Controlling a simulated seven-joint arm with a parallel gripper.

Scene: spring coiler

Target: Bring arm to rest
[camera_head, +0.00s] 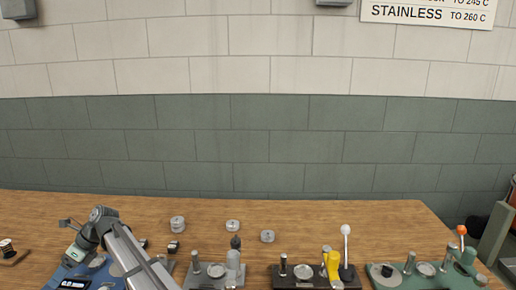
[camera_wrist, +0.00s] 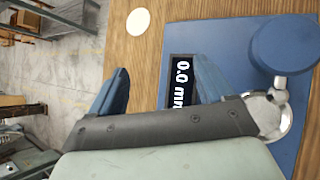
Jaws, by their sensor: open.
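My gripper (camera_wrist: 162,80) is open, with its two blue fingers apart and nothing between them. In the wrist view it hangs over a blue device (camera_wrist: 235,40) with a dark display (camera_wrist: 181,85) that reads 0.0 mm. The display shows between and beyond the fingers, near the right one. In the head view my arm bends down at the far left over the same blue device (camera_head: 72,284), and the fingers are too small there to make out. Whether the fingers touch the device cannot be told.
On the wooden bench (camera_head: 330,215), a grey fixture (camera_head: 225,282), a dark fixture with yellow part and white-knobbed lever (camera_head: 346,245), and a green fixture (camera_head: 450,278) stand right of my arm. Small metal discs (camera_head: 178,222) lie behind. The bench's back right is clear.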

